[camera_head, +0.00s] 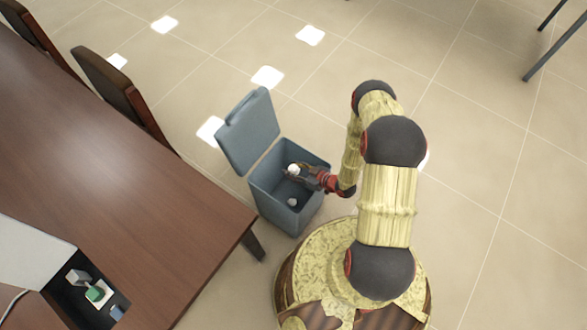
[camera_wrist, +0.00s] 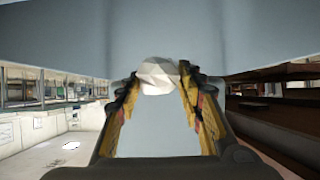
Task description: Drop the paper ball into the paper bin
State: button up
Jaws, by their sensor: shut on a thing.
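A white crumpled paper ball (camera_head: 293,169) is held between the fingertips of my gripper (camera_head: 297,173). In the wrist view the ball (camera_wrist: 158,76) sits between both fingers of the gripper (camera_wrist: 158,82), which are shut on it. The grey-blue paper bin (camera_head: 268,205) stands on the floor with its lid (camera_head: 249,132) swung open to the left. In the head view the gripper and ball appear over the bin's opening; their exact height above the rim is hard to tell. A second small whitish object (camera_head: 292,201) shows inside the bin, lower down.
A brown wooden table (camera_head: 110,150) stands left of the bin, with its corner and leg close by. On it are a white panel (camera_head: 30,255) and a dark tray with small blocks (camera_head: 95,293). Chairs (camera_head: 115,88) stand behind the table. The tiled floor behind and right of the bin is clear.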

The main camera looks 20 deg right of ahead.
jog(key=o, duration=0.7)
jog(key=shift+o, duration=0.6)
jog(key=v, duration=1.2)
